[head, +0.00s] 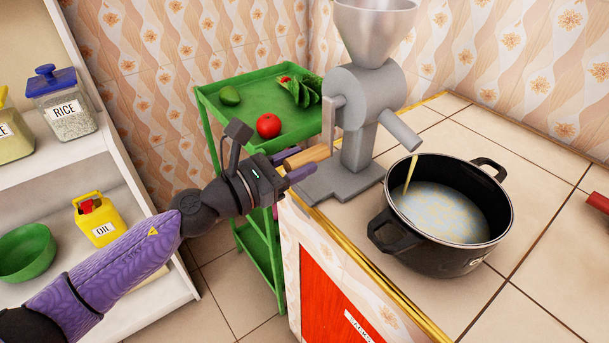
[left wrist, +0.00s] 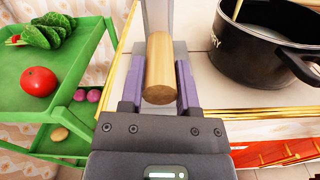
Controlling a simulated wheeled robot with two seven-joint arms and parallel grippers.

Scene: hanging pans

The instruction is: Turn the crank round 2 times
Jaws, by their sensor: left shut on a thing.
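A grey grinder (head: 362,100) with a funnel on top and a slanted spout stands on the tiled counter's left corner. Its crank arm (head: 333,122) is on its left side and hangs downward. The wooden crank handle (head: 307,157) is at the arm's lower end and points left toward my gripper. My left gripper (head: 292,165) is around the handle; in the left wrist view the wooden handle (left wrist: 160,68) lies between its two purple fingers. The left gripper is shut on the handle. My right gripper is not in view.
A black pot (head: 447,215) with pale liquid and a utensil stands right of the grinder, under its spout. A green cart (head: 255,115) with a tomato (head: 269,125) is behind my left arm. A shelf (head: 40,165) with jars is at left.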

